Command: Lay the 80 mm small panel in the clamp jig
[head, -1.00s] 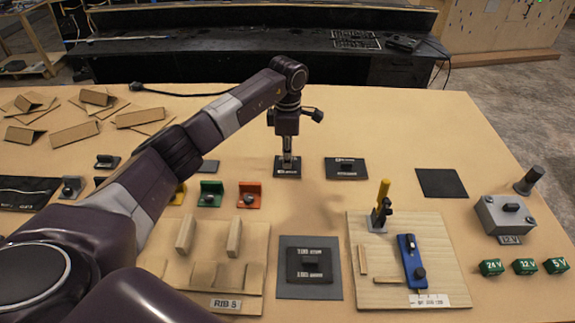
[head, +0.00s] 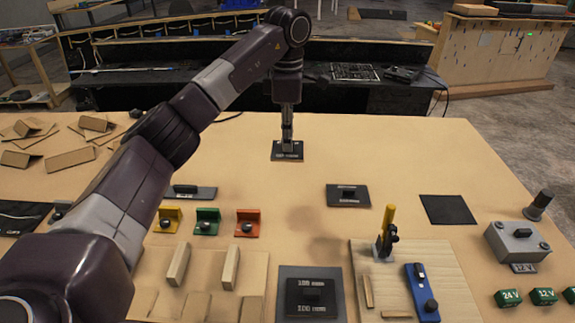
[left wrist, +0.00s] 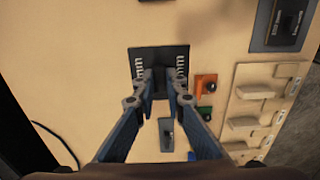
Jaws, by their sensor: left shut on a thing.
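My left gripper (head: 287,143) is shut on a small dark panel (head: 285,157) with white lettering, held above the table. In the left wrist view the fingers (left wrist: 158,90) close on the middle of the panel (left wrist: 158,60), with "mm" showing on both sides; its number is hidden or too small to read. The clamp jig (head: 448,268) is a wooden board at the front right. It carries a yellow-handled clamp (head: 386,235), a blue piece (head: 422,290) and small wooden strips. The held panel is well behind and left of the jig. My right gripper is not in view.
A larger panel (head: 312,298) lies on a grey mat (head: 285,285) left of the jig. Other dark panels (head: 347,195) lie farther back. Coloured brackets (head: 207,221) and a wooden rib fixture (head: 228,268) stand front left. A grey box (head: 518,242) and green blocks are at right.

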